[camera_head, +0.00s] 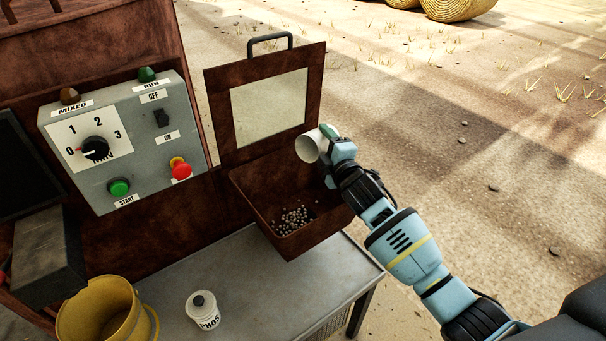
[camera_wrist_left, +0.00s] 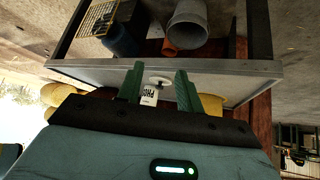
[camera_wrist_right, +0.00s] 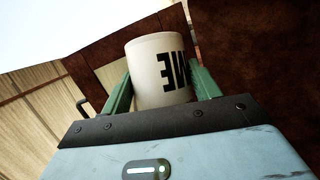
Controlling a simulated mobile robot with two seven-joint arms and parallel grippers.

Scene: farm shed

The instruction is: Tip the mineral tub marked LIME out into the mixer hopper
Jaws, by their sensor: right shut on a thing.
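The white LIME tub (camera_head: 308,148) is held tipped on its side above the right rim of the brown mixer hopper (camera_head: 262,208). My right gripper (camera_head: 328,138) is shut on it. In the right wrist view the tub (camera_wrist_right: 155,68) sits between the green fingers, with part of its black lettering showing upside down. Pale pellets (camera_head: 293,217) lie in the hopper's bottom. I cannot see whether anything is left inside the tub. My left gripper (camera_wrist_left: 159,74) is open and empty in the left wrist view; it is out of the head view.
The hopper's windowed lid (camera_head: 268,103) stands raised behind it. A white PHOS tub (camera_head: 202,310) and a yellow bucket (camera_head: 98,312) stand at the front, with the grey table (camera_head: 250,285) clear beside them. A grey control box (camera_head: 125,140) is at left.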

